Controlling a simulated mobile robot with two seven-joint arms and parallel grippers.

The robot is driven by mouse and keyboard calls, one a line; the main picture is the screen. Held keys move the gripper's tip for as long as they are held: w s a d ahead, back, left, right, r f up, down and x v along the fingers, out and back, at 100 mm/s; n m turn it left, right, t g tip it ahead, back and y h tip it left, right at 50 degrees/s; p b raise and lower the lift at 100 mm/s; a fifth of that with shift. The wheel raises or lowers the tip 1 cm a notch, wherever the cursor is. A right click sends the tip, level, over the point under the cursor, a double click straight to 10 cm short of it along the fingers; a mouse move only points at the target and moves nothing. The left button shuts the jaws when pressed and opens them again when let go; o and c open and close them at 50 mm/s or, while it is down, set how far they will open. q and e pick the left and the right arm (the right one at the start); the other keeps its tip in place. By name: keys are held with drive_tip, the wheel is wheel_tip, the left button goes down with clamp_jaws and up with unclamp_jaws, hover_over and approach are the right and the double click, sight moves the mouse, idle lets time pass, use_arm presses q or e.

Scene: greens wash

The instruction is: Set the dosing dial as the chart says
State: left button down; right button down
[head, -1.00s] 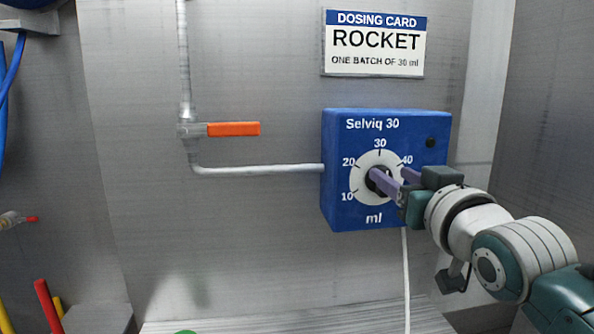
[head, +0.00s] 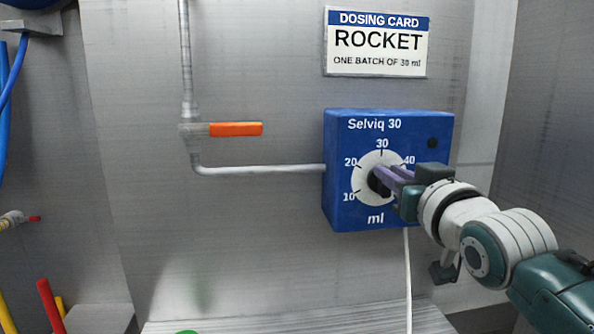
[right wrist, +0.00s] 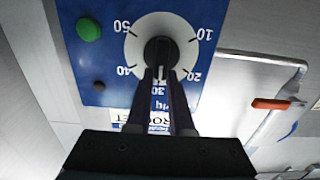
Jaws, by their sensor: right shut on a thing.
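The blue dosing box (head: 345,205) is labelled Selviq 30 and hangs on the wall. Its white dial (head: 364,167) has numbers in ml and a black knob (head: 376,184), partly hidden by my fingers in the head view. In the right wrist view the knob (right wrist: 158,48) shows upside down, and a pale mark on it points toward the 30. My right gripper (right wrist: 160,75) is shut on the knob, its purple fingers also visible in the head view (head: 388,176). The dosing card (head: 376,42) above reads ROCKET, one batch of 30 ml. My left gripper is out of view.
A pipe (head: 260,170) runs into the box's left side, with an orange valve handle (head: 235,129) above it. A green button (right wrist: 89,29) sits on the box. A white cable (head: 408,280) hangs below. The wall between pipe and ledge is clear.

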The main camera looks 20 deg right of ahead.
sight(371, 187)
idle(0.5)
drive_tip(key=shift+n, duration=0.3)
drive_tip(key=n, duration=0.5)
drive_tip(key=a+f+n, duration=0.1)
drive_tip(key=n, duration=0.4)
drive_tip(key=a+f+n, duration=0.1)
drive_tip(key=n, duration=0.5)
drive_tip(key=shift+w+b, duration=0.25)
drive_tip(key=shift+b, duration=0.05)
drive_tip(key=n, duration=0.3)
drive_tip(key=shift+f+n, duration=0.3)
drive_tip(key=shift+n, duration=0.1)
drive_tip(key=shift+d+f+n+b, duration=0.1)
drive_tip(key=shift+f+n+b, duration=0.1)
drive_tip(key=shift+n, duration=0.7)
drive_tip(key=shift+d+f+n+b, duration=0.1)
drive_tip(key=shift+n+b, duration=0.05)
drive_tip(key=shift+n, duration=0.75)
